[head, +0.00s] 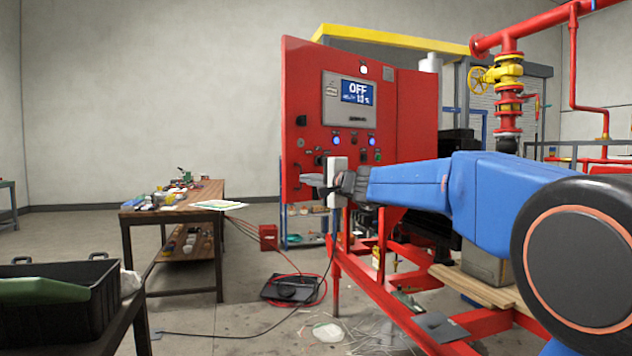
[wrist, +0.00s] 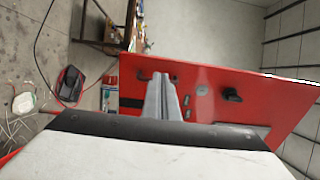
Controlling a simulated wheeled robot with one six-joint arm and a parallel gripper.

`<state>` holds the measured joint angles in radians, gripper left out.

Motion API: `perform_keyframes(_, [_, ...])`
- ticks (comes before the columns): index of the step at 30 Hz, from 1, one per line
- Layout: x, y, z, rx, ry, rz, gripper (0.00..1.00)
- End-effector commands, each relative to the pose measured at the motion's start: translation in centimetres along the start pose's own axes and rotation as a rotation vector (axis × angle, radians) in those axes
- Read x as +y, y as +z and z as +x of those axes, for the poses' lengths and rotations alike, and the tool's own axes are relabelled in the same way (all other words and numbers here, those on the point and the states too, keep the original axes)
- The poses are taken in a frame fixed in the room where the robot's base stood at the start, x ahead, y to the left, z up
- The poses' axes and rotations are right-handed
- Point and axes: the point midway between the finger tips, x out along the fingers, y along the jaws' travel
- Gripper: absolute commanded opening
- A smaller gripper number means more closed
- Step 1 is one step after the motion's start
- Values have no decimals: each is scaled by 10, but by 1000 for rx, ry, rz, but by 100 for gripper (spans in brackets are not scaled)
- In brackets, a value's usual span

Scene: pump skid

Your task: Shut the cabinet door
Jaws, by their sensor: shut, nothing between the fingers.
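The red cabinet (head: 418,115) stands across the middle of the head view. Its red door (head: 310,85) carries a grey panel with a lit "OFF" display, blue lights and a black knob. The door's near left edge looks taller than its right side; I cannot tell how far it is open. In the wrist view the red door (wrist: 265,100) slants behind the fingers, with its dark knob to their right. My gripper (head: 306,180) is shut and empty, in front of the door's lower part. It also shows in the wrist view (wrist: 162,80). Contact with the door is unclear.
Red skid beams (head: 375,300) stand low below my arm. A wooden workbench (head: 135,206) with small items is at left, and a black crate (head: 95,315) is nearer. Red cables and a black case (head: 290,288) lie on the floor. Floor between bench and cabinet is partly open.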

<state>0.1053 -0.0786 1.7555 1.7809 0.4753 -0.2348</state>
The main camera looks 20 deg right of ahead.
Motion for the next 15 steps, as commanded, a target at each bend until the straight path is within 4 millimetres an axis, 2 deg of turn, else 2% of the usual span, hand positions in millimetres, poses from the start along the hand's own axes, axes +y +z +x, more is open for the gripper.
perform_keyframes(6, [1, 0, 37, -2, 1, 0, 0])
perform_keyframes(15, [0, 0, 65, -1, 1, 0, 0])
